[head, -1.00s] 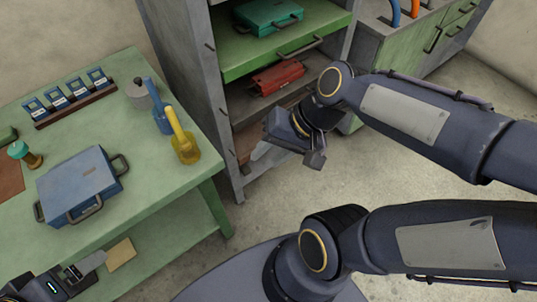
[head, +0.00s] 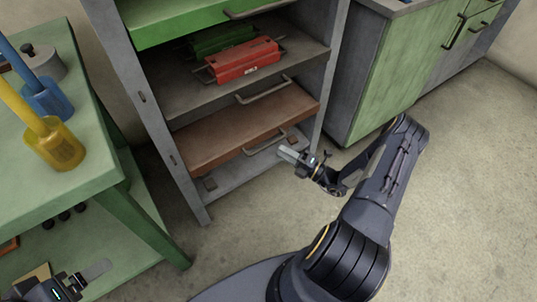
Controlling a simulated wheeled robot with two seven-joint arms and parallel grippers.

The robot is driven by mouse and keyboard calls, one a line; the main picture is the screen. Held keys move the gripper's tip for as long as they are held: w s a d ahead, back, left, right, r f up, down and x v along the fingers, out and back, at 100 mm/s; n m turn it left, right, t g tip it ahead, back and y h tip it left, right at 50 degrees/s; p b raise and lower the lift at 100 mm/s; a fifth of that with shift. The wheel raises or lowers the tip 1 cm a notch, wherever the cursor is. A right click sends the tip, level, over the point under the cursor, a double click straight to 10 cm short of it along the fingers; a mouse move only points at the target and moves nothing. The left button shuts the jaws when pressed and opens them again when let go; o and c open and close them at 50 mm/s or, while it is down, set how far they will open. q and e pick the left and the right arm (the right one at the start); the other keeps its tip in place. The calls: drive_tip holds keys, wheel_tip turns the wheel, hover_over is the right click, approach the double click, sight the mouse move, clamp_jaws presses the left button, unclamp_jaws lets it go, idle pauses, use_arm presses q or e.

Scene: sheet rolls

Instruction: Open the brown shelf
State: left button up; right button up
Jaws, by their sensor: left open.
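The brown shelf (head: 238,128) is a flat reddish-brown board low in the grey rack, with a metal handle (head: 262,147) along its front edge. It lies mostly within the rack, below a grey shelf. My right gripper (head: 289,155) is at the right end of that handle, in front of the rack. Its fingers are small and seen at an angle, so I cannot tell whether they touch the handle or are open. My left gripper (head: 88,277) is open at the bottom left, far from the rack, partly cut off by the picture edge.
A grey shelf (head: 190,95) above holds a red case (head: 243,62) and a green case (head: 222,40). A green shelf (head: 165,22) is higher. A green table (head: 90,150) with yellow and blue tools stands left; a green cabinet (head: 385,75) stands right. The floor in front is clear.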

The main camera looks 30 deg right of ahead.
sight(268, 144)
drive_tip(key=shift+m+t+h, duration=0.3)
drive_tip(key=shift+m+h, duration=0.4)
drive_tip(key=x, duration=0.2)
drive_tip(key=f+x, duration=0.1)
drive_tip(key=x, duration=0.1)
drive_tip(key=b+x, duration=0.1)
drive_tip(key=x, duration=0.2)
drive_tip(key=shift+w+f, duration=0.15)
drive_tip(key=shift+f, duration=0.2)
drive_tip(key=shift+c, duration=0.3)
clamp_jaws()
